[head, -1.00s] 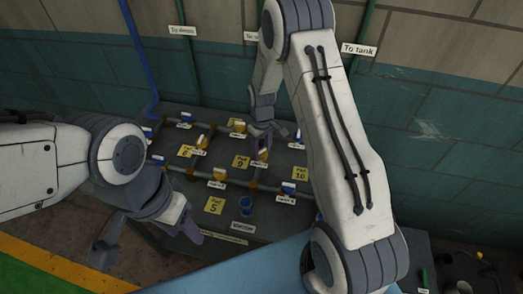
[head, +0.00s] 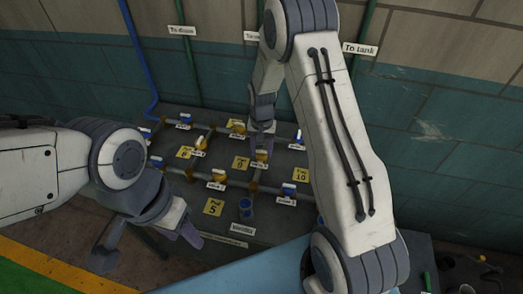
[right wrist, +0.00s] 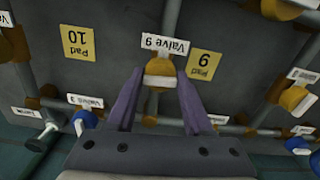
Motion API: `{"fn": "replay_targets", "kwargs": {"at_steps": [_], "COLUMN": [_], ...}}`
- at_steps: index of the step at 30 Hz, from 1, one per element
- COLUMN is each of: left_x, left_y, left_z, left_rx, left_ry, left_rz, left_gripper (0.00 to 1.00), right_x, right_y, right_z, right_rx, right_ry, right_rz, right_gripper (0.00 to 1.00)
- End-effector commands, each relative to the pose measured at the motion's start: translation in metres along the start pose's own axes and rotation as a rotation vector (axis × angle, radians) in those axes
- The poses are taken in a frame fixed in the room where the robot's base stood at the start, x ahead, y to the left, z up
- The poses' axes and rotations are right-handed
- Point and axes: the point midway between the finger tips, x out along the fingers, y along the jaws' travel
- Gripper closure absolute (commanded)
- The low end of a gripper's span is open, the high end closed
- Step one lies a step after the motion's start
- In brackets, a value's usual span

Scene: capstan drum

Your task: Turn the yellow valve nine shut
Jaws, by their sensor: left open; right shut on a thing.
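The yellow valve nine (right wrist: 160,68) sits between my right gripper's (right wrist: 158,88) two purple fingers in the right wrist view, its tag reading "Valve 9". The fingers are shut on its handle from both sides. The handle's pale bar appears to lie across the pipe. My left gripper (head: 148,242) is open and empty, at the board's front left edge.
Other yellow and blue valves, such as a blue one (head: 288,188) and a yellow one (head: 219,175), stand close by on the pipes. A wall with pipes rises behind.

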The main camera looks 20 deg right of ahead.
Motion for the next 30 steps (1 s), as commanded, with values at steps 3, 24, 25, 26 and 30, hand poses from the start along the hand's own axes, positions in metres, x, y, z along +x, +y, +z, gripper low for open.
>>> {"fn": "replay_targets", "kwargs": {"at_steps": [3,24,25,26,30], "left_x": [0.0007,0.0013,0.0013,0.0013,0.0013], "left_y": [0.0,-0.0001,-0.0001,-0.0001,-0.0001], "left_z": [0.0001,0.0001,0.0001,0.0001,0.0001], "left_rx": [0.0,0.0,0.0,0.0,0.0], "left_ry": [0.0,0.0,0.0,0.0,0.0], "left_rz": [0.0,0.0,0.0,0.0,0.0], "left_gripper": [0.5,0.5,0.5,0.5,0.5], "right_x": [-0.0013,-0.0015,-0.0015,-0.0015,-0.0009], "right_y": [-0.0005,-0.0005,-0.0005,-0.0005,-0.0003], "right_z": [-0.0015,-0.0017,-0.0017,-0.0016,-0.001], "right_rx": [0.049,0.111,0.111,0.111,0.11], "right_ry": [0.004,0.005,0.005,0.004,0.003], "right_rz": [-0.002,-0.003,-0.003,-0.003,-0.002], "right_gripper": [1.0,0.45,0.33,0.22,0.19]}}
